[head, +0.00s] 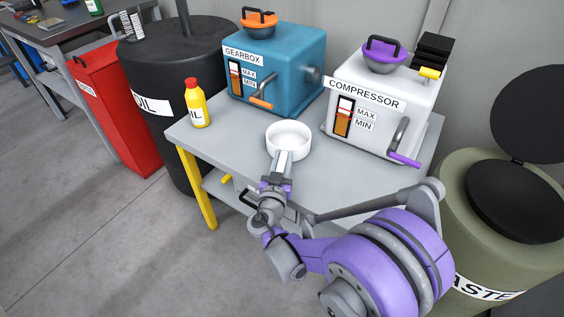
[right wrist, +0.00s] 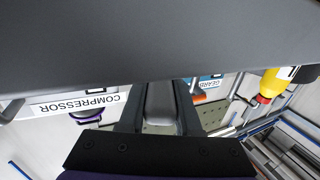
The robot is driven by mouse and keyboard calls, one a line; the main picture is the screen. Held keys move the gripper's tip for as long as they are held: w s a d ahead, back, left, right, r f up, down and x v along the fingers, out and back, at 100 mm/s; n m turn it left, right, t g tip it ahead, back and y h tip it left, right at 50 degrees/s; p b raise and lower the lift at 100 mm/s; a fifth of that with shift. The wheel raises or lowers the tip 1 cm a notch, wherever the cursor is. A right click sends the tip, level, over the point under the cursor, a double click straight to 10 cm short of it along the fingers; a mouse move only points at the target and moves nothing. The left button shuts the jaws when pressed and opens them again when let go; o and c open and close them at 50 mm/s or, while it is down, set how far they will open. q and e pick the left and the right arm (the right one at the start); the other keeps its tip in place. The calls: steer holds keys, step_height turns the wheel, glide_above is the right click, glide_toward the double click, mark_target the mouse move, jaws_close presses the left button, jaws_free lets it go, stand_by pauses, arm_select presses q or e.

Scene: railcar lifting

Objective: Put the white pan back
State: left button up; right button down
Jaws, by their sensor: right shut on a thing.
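The white pan (head: 289,138) is round and shallow, looks empty and appears level. It is over the front part of the grey table (head: 350,180), in front of the gearbox and compressor. I cannot tell whether it touches the tabletop. My right gripper (head: 278,183) is shut on the pan's handle, which points toward me. In the right wrist view the grey handle (right wrist: 161,103) lies between the two dark fingers of my right gripper (right wrist: 160,112); the pan's bowl is not clear there. My left gripper is not in view.
A blue gearbox (head: 290,75) and a white compressor (head: 390,85) stand at the table's back. A yellow oil bottle (head: 197,107) stands at its left corner. A black oil drum (head: 180,60) and red cabinet (head: 115,105) are left, a waste bin (head: 470,225) right.

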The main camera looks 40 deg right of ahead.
steer(key=shift+f, duration=0.2)
steer(key=c, duration=0.6)
jaws_free()
steer(key=shift+r, duration=0.25)
steer(key=p+v, duration=0.1)
steer(key=v, duration=1.1)
steer(key=shift+p, duration=0.3)
